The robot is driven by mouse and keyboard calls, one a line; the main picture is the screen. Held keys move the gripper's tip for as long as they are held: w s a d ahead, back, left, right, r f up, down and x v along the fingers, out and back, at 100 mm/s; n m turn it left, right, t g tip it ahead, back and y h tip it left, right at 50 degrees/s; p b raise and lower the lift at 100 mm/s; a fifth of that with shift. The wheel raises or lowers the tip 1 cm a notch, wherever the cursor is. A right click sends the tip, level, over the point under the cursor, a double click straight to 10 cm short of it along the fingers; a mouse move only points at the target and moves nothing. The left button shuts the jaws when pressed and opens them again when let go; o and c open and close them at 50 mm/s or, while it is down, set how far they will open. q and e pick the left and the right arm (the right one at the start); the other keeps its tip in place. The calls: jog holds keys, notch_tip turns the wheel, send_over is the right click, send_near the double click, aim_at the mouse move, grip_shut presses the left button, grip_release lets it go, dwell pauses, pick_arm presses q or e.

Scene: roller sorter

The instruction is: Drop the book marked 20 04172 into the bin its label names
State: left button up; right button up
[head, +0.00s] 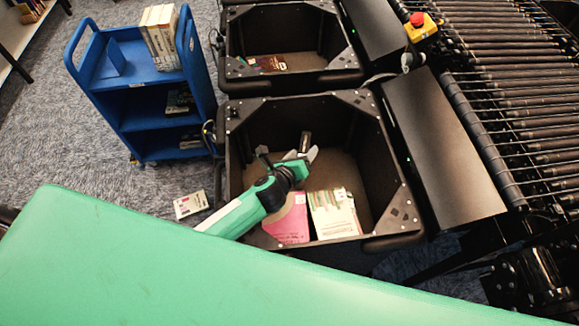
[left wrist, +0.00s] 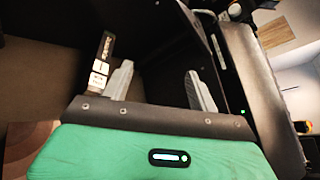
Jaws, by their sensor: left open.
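My left gripper (head: 302,154) reaches into the near black bin (head: 377,185) and is open. In the left wrist view its two fingers (left wrist: 160,88) stand wide apart with nothing between them. A dark, narrow book (left wrist: 102,60) with a white spine label shows just outside the left finger there. In the head view this book (head: 305,142) is beside the fingertips, inside the bin; I cannot tell if it touches a finger or the bin. Its label is too small to read, so I cannot confirm 20 04172. My right gripper is not in view.
A pink book (head: 290,222) and a pale book (head: 334,213) lie in the near bin. A farther bin (head: 232,66) holds a dark book. A blue cart (head: 135,103) with books stands left; a roller conveyor (head: 520,110) is right. A white card-like item (head: 191,204) lies on the carpet.

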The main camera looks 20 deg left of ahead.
pick_arm(q)
jog(key=b+v, duration=0.2)
jog(key=v, duration=1)
jog(key=shift+s+b, duration=0.3)
jog(key=shift+b, duration=0.05)
jog(key=shift+r, duration=0.15)
dwell(0.4)
